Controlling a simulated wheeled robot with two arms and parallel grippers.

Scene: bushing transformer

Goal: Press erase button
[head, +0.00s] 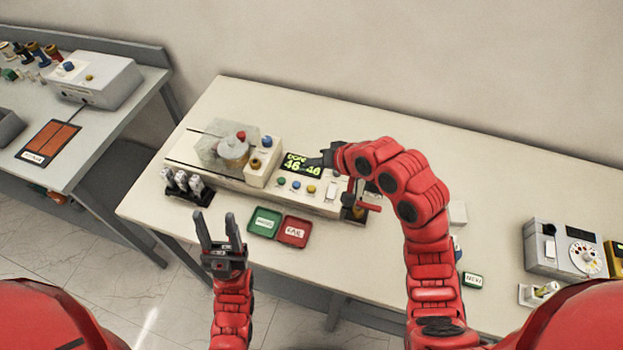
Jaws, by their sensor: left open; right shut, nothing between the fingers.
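A cream machine (240,184) stands on the long table. Its display (303,164) shows green figures on black. I cannot read which one is the erase button. My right gripper (320,161) is shut and empty at the display's right edge, above the buttons; contact cannot be told. My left gripper (217,228) is open and empty in front of the table, left of the green tray.
Green tray (265,222) and red tray (293,231) lie before the machine. A dark rack (188,188) stands left. A red-handled lever (366,206) is under my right arm. A grey dial box (562,250) stands far right. The table's back strip is clear.

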